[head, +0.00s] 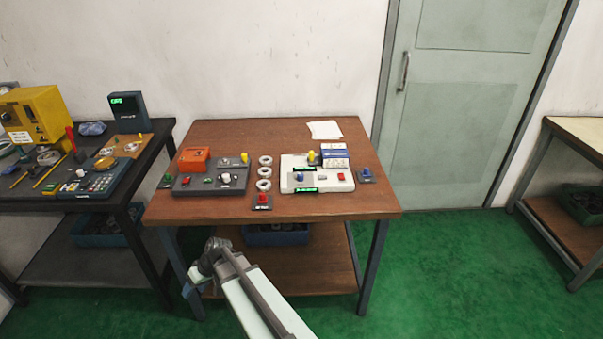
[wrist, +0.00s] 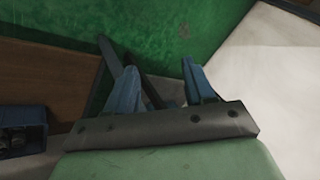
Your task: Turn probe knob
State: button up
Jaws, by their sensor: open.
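A dark grey device (head: 193,189) with an orange block (head: 194,159) stands on the left of the brown table. It bears a white knob (head: 226,177) and a yellow knob (head: 245,158). A white device (head: 330,187) on the right bears a blue knob (head: 300,177), a yellow knob (head: 312,156) and a red button (head: 341,177). I cannot tell which is the probe knob. My gripper (head: 190,289) is low in front of the table, below its top and apart from both devices. In the wrist view, its blue fingers (wrist: 160,78) are spread and empty.
Several bearing rings (head: 265,160) stand in a column between the devices. A red-button box (head: 262,201) is at the front edge of the brown table (head: 225,207). A bin (head: 275,236) sits on the lower shelf. A black bench (head: 160,140) stands at left.

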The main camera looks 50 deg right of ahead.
jog(key=w+d+r+t, duration=0.2)
jog(key=w+d+r, duration=0.25)
jog(key=r, duration=0.25)
jog(key=w+d+r+t, duration=0.25)
jog(key=w+r, duration=0.25)
jog(key=r, duration=0.3)
notch_tip(320, 180, up, 19)
jog(key=n+g+h, duration=0.3)
jog(key=g+h, duration=0.1)
jog(key=h, duration=0.1)
send_over(300, 174)
jog(key=s, duration=0.6)
jog(key=shift+t, duration=0.25)
jog(key=x, duration=1.3)
jog(key=shift+w+d+f, duration=0.1)
jog(key=shift+d+f, duration=0.15)
jog(key=shift+f, duration=0.15)
grip_shut()
jog(key=shift+m, duration=0.3)
